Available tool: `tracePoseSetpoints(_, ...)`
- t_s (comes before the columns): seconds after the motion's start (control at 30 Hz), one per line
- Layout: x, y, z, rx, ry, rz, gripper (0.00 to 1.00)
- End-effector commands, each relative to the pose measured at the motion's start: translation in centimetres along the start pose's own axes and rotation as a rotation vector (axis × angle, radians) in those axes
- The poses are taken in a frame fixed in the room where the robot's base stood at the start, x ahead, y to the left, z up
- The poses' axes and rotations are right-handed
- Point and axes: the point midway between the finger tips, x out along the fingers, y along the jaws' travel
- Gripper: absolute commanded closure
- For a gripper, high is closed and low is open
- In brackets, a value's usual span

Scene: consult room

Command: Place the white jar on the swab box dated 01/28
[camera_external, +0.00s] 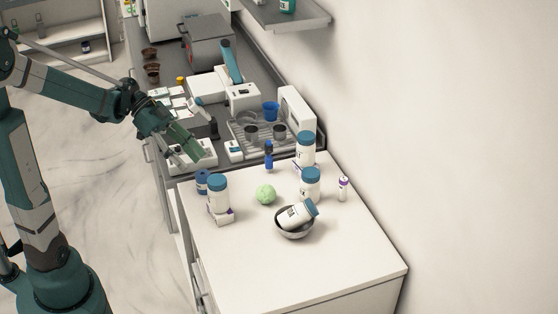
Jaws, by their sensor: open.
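Several white jars with blue lids stand on the white counter (250,255). One jar (218,195) stands upright at the left on a small white and purple box (222,217). Another jar (305,152) stands at the back, its base partly hidden. A third jar (309,186) stands in front of it. No date is readable on any box. My gripper (188,155) is open, above the dark worktop's near end, left of and apart from all the jars.
A green ball (266,194), a dark blue bottle (269,156), a blue roll-like item (202,182) and a purple-capped vial (343,188) stand among the jars. Cups on a rack (265,143) and white devices crowd the worktop behind. The counter's front is clear; a wall bounds the right.

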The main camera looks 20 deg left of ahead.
Motion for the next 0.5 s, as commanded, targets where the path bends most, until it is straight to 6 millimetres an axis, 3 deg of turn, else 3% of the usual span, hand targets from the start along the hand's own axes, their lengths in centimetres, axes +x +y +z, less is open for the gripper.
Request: tracePoseSetpoints(0.5, -2.4, 2.3, 3.9, -0.420, -0.190, -0.309, 0.49)
